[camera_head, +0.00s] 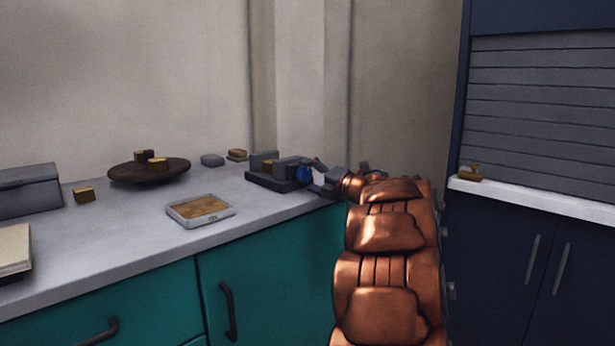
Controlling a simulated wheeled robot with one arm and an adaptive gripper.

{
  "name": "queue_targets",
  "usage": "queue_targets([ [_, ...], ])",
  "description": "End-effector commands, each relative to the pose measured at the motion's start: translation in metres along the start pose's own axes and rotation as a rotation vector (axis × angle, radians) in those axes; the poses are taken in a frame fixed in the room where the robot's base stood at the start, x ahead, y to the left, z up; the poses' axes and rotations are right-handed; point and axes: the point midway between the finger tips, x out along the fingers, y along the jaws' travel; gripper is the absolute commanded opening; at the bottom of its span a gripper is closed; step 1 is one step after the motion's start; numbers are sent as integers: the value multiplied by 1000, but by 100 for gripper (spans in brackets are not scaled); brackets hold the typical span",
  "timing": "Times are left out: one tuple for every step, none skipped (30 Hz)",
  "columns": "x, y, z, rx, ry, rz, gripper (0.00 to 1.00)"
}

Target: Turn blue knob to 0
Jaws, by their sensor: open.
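The blue knob (303,174) is small and rounded. It sits at the right end of a dark grey device (262,181) on the light grey counter, near its back right corner. My copper arm reaches in from the lower right. My gripper (315,178) is at the knob's right side with its dark fingers spread open, one higher and one lower. Whether the fingers touch the knob is too small to tell. The knob's marks and the setting it points to cannot be read. My gripper and arm hide part of the device's right side and the counter's corner.
A brown bowl (125,174) with small blocks, a white-rimmed tray (173,212) and a grey box (30,188) stand left on the counter. Small blocks lie behind. A navy cabinet (500,250) with a brass item (470,174) on its white ledge is at right.

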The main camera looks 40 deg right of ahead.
Motion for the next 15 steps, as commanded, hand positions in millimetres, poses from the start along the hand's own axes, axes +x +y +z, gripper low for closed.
queue_targets([
  [-10,0,1,0,-5,-2,74],
  [-15,0,1,0,-6,-2,74],
  [-23,-1,1,1,-7,-4,74],
  [-29,-1,2,1,-7,-5,74],
  [-35,-2,2,1,-7,-5,74],
  [-43,-1,1,1,-5,-3,74],
  [-49,-1,1,1,-5,-2,74],
  [-54,-1,1,1,-5,-3,74],
  [-62,-1,2,0,-6,-4,74],
  [-68,-1,2,0,-7,-5,74],
  [-73,-1,1,0,-6,-5,74],
  [-79,-1,1,1,-6,-4,74],
  [-83,-1,1,1,-5,-3,74],
  [-87,-1,0,1,-4,-2,74],
  [-91,-1,0,1,-4,-3,74],
])
